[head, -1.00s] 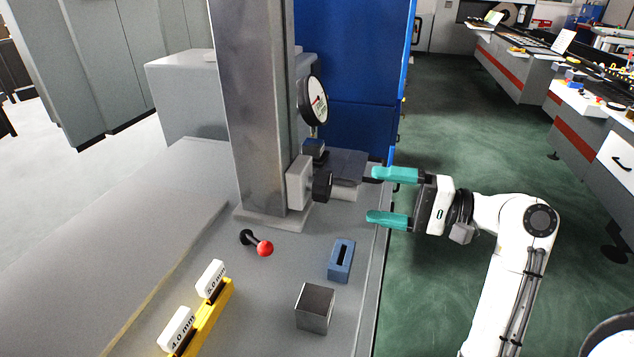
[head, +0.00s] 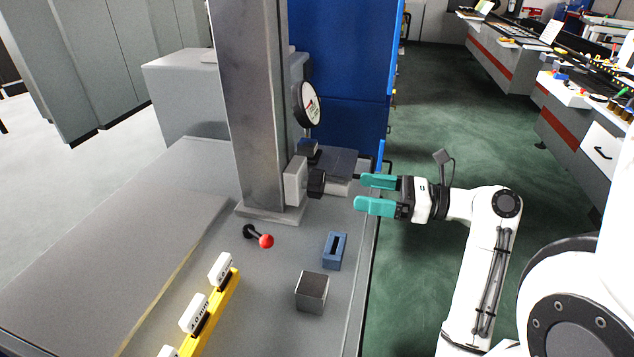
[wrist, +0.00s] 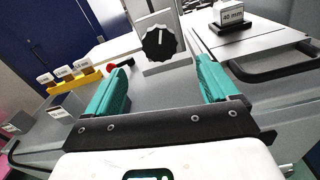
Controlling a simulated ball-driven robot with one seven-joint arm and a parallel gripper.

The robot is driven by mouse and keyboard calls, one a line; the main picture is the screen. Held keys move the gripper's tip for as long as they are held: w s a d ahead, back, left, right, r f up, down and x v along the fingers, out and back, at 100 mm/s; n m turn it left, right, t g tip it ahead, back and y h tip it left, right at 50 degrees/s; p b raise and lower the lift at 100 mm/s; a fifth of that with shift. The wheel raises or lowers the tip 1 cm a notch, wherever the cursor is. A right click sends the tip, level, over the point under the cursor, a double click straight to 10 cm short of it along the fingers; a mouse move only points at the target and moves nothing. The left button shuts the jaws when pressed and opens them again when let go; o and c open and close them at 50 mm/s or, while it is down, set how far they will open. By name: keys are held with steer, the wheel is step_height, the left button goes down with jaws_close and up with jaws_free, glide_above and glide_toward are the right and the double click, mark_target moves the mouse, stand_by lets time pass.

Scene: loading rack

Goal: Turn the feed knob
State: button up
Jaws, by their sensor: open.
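The feed knob (head: 316,183) is a black ribbed knob on a grey block at the foot of the metal column, seen from the side in the head view. In the wrist view the feed knob (wrist: 159,43) faces me with a white pointer line near the top. My gripper (head: 366,194) is to the right of the knob, apart from it, with its teal fingers pointing left toward it. In the wrist view my gripper (wrist: 162,82) is open and empty, and the knob shows beyond and between the fingertips.
A dial gauge (head: 307,104) is above the knob. A red-tipped lever (head: 266,241), a blue slotted block (head: 335,250) and a metal cube (head: 312,292) are on the bench. A yellow rack (head: 213,312) holds white labelled blocks. A 40 mm block (wrist: 231,16) stands at right.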

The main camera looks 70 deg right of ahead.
mark_target(323, 184)
steer(key=w, duration=0.3)
steer(key=w+a, duration=0.1)
steer(key=w, duration=0.2)
steer(key=w+p, duration=0.1)
steer(key=w, duration=0.3)
steer(key=shift+a, duration=0.2)
steer(key=c, duration=1)
steer(key=n+p, duration=0.1)
steer(key=p, duration=0.1)
steer(key=shift+r+p, duration=0.3)
steer(key=shift+p, duration=0.05)
steer(key=shift+f+n+p, duration=0.25)
steer(key=shift+n+p, duration=0.25)
steer(key=shift+p, duration=0.05)
